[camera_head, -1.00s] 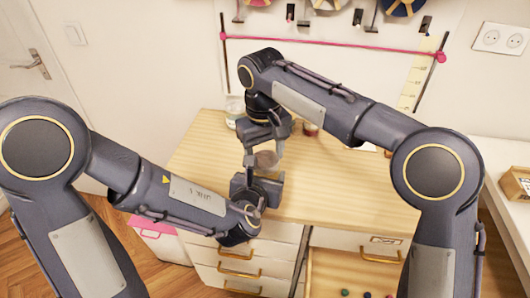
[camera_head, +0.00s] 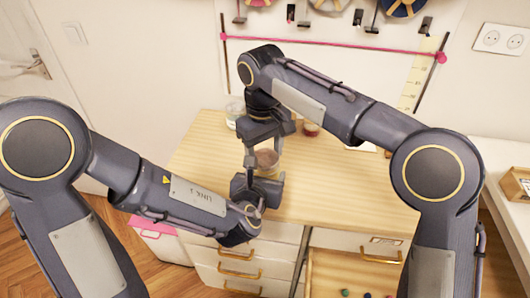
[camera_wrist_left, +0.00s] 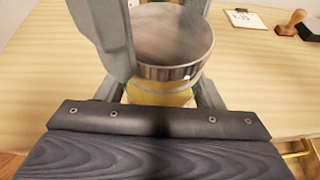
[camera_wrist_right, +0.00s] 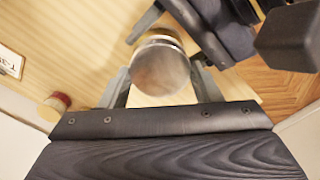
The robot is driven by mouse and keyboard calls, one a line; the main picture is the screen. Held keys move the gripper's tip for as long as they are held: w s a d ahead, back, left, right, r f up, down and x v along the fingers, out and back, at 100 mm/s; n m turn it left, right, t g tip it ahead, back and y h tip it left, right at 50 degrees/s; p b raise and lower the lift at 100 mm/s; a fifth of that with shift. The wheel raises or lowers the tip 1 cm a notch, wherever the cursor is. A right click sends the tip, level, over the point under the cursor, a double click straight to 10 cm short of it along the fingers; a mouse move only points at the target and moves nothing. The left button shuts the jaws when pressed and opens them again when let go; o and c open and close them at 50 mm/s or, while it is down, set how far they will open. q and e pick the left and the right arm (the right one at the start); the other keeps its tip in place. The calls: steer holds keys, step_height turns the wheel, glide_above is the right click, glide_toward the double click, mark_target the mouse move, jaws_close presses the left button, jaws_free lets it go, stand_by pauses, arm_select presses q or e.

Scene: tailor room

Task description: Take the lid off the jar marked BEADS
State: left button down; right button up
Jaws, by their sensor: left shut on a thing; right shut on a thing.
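My right gripper (camera_head: 264,148) is shut on the lid from the far side; the lid also shows in the right wrist view (camera_wrist_right: 160,70). My left gripper (camera_head: 263,187) is shut on the jar body from the near side. No marking is readable on the jar. I cannot tell whether lid and jar are apart.
A glass jar (camera_head: 234,112) and a red jar (camera_head: 311,130) stand at the back of the wooden table (camera_head: 340,190). A small card (camera_wrist_left: 245,19) and a stamp (camera_wrist_left: 291,21) lie farther off. An open drawer (camera_head: 355,270) holds small coloured items. The table's right side is mostly clear.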

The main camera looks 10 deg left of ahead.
steer(key=shift+r, duration=0.8)
